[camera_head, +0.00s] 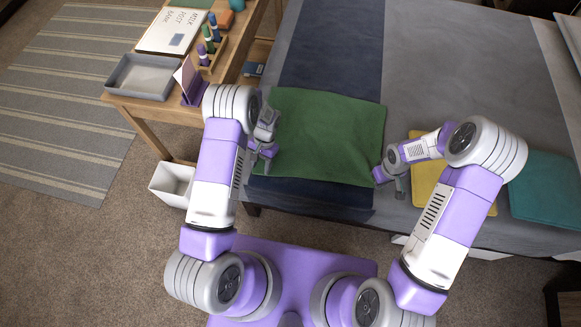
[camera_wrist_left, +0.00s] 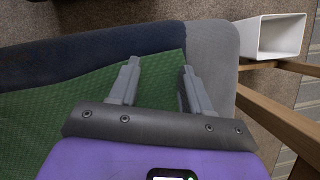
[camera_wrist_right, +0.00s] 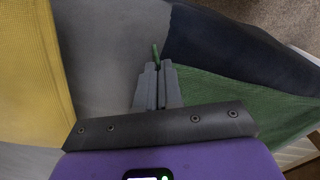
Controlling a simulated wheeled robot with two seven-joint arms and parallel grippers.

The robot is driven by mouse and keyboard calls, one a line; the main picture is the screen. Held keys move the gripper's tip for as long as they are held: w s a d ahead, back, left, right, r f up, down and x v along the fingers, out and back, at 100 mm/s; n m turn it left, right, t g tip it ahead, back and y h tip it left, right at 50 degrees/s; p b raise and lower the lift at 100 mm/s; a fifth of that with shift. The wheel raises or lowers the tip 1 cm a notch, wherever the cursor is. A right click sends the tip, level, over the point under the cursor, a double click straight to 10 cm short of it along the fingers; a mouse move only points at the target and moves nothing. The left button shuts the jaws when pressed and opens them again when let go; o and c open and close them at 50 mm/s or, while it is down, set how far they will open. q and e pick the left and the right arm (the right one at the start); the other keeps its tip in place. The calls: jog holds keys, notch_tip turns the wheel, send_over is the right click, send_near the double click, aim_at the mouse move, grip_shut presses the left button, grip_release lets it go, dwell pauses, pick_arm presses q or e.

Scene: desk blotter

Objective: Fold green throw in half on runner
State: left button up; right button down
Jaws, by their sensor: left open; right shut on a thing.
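The green throw (camera_head: 325,137) lies spread out flat on the dark blue runner (camera_head: 335,50), which crosses the grey bed. My left gripper (camera_head: 262,150) is at the throw's left edge. In the left wrist view its fingers (camera_wrist_left: 156,85) are apart, with the throw's green edge between and below them and nothing gripped. My right gripper (camera_head: 380,176) is at the throw's near right corner. In the right wrist view its fingers (camera_wrist_right: 158,80) are shut on a small bit of green cloth, which pokes out past the tips. The throw (camera_wrist_right: 245,105) spreads to the right there.
A yellow cloth (camera_head: 428,190) and a teal cloth (camera_head: 545,190) lie right of the throw. A wooden desk with a grey tray (camera_head: 143,77) stands at left. A white bin (camera_head: 172,184) is on the floor below it. The runner's far part is bare.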

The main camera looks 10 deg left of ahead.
pick_arm(q)
jog(key=shift+s+f, duration=0.2)
jog(key=shift+f, duration=0.05)
jog(key=shift+c, duration=0.2)
grip_shut()
dwell(0.3)
jog(key=shift+w+r, duration=0.1)
jog(key=shift+r, duration=2.45)
